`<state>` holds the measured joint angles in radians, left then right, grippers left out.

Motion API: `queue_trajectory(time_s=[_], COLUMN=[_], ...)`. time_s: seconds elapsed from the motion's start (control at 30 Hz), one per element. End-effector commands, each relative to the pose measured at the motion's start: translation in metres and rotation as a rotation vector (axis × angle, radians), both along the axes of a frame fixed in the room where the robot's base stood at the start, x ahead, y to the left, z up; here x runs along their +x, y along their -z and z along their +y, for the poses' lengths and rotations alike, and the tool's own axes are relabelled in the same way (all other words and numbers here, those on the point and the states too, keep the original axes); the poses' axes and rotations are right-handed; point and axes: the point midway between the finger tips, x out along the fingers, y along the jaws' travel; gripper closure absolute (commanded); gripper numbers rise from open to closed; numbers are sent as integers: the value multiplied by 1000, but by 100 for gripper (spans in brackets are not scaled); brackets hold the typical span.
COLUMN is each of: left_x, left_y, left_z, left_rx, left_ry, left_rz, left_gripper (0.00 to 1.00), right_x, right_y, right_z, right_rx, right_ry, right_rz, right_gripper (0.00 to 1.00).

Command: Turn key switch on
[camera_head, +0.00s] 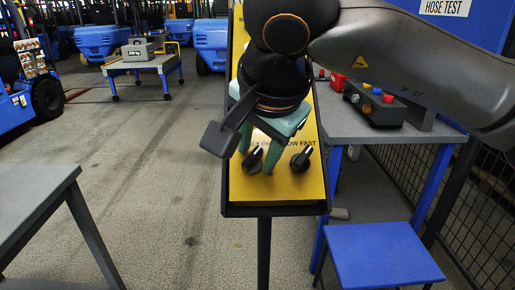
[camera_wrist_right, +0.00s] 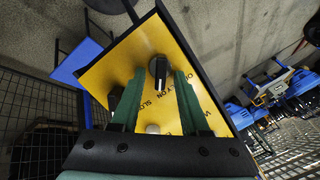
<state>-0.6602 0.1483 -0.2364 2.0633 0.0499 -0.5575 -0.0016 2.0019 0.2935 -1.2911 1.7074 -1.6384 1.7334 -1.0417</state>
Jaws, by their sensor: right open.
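A yellow control panel (camera_head: 300,185) stands in a black frame at the middle of the head view. Two black knobs show near its lower end, a left knob (camera_head: 252,160) and a right knob (camera_head: 302,159). My right gripper (camera_head: 262,150), with green fingers, is over the panel and hides much of it. In the right wrist view the panel (camera_wrist_right: 125,62) shows again, and a black knob with a white mark (camera_wrist_right: 158,72) appears between the open fingertips. I cannot tell whether they touch it. I cannot clearly identify the key switch. My left gripper is not in view.
A grey table (camera_head: 350,120) right of the panel holds a box with coloured buttons (camera_head: 375,103). A blue stool (camera_head: 380,255) stands in front of it. Another grey table (camera_head: 30,200) is at left. Floor between is clear. A wire fence (camera_head: 480,210) runs along the right.

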Motion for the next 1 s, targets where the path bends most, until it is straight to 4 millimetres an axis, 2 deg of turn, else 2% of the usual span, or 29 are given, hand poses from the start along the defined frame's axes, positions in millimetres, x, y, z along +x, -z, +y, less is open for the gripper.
queue_trajectory(time_s=[0.17,0.4,0.6,0.8,1.0], left_x=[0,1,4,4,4], left_y=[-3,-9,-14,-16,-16], left_z=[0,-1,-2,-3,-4], left_rx=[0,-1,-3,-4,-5], left_ry=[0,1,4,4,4], left_rz=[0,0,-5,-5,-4], left_gripper=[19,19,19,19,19], right_x=[-10,-37,-56,-64,-65], right_y=[-17,-63,-93,-105,-106], right_z=[-1,-6,-10,-12,-12], right_rx=[2,1,2,1,1], right_ry=[-2,0,0,1,1], right_rz=[-3,-5,-4,-2,-2], right_gripper=[55,55,55,55,55])
